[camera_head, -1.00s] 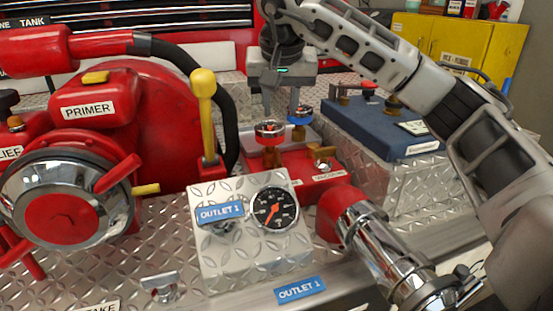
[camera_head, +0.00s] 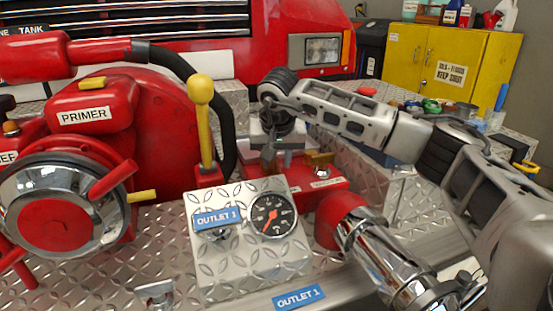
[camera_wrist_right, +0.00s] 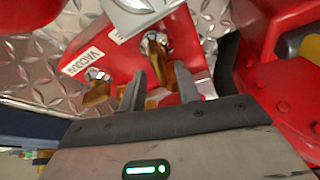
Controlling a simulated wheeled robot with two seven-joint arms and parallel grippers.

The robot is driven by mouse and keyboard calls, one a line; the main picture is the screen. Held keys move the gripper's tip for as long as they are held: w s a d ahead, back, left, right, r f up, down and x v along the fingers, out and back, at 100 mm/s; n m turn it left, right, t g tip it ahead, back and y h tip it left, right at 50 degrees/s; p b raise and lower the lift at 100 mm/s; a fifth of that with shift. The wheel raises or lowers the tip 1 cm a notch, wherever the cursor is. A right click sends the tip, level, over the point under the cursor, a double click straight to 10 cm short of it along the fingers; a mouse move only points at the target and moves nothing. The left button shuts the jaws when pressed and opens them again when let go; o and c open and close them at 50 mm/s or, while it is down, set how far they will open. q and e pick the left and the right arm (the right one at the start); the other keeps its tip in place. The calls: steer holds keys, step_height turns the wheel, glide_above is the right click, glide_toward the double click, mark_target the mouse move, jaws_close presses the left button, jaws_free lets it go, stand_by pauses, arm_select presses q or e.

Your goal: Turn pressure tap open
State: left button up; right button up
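The pressure tap is a brass tap (camera_wrist_right: 156,48) on a red block (camera_wrist_right: 122,62), shown in the right wrist view beside a white label that is cut off. Its brass handle reaches down between my right gripper's fingers (camera_wrist_right: 161,80). The fingers are apart, with gaps beside the handle; I cannot tell whether either touches it. In the head view my right gripper (camera_head: 270,158) points down over the red block and hides this tap. The vacuum tap (camera_head: 319,160) stands to its right; it also shows left of the fingers in the right wrist view (camera_wrist_right: 98,88). My left gripper is not in view.
A gauge (camera_head: 273,216) on a metal panel marked OUTLET 1 stands in front of the taps. A yellow lever (camera_head: 204,120) rises to the left, near a black hose (camera_head: 222,105). A chrome outlet pipe (camera_head: 372,247) is at the front right.

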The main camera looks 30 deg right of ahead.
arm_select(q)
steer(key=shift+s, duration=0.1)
arm_select(e)
steer(key=shift+c, duration=0.3)
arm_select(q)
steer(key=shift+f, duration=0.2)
arm_select(e)
jaws_close()
steer(key=shift+r+n+y+p, duration=0.3)
steer(key=shift+n+p, duration=0.3)
steer(key=shift+p, duration=0.2)
steer(key=shift+d+f+n+y+p, duration=0.15)
steer(key=shift+n+y+p, duration=0.15)
steer(key=shift+n+p, duration=0.45)
steer(key=shift+f+n, duration=0.1)
steer(key=shift+n, duration=0.45)
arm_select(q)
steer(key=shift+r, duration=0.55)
arm_select(e)
steer(key=shift+o, duration=0.3)
jaws_free()
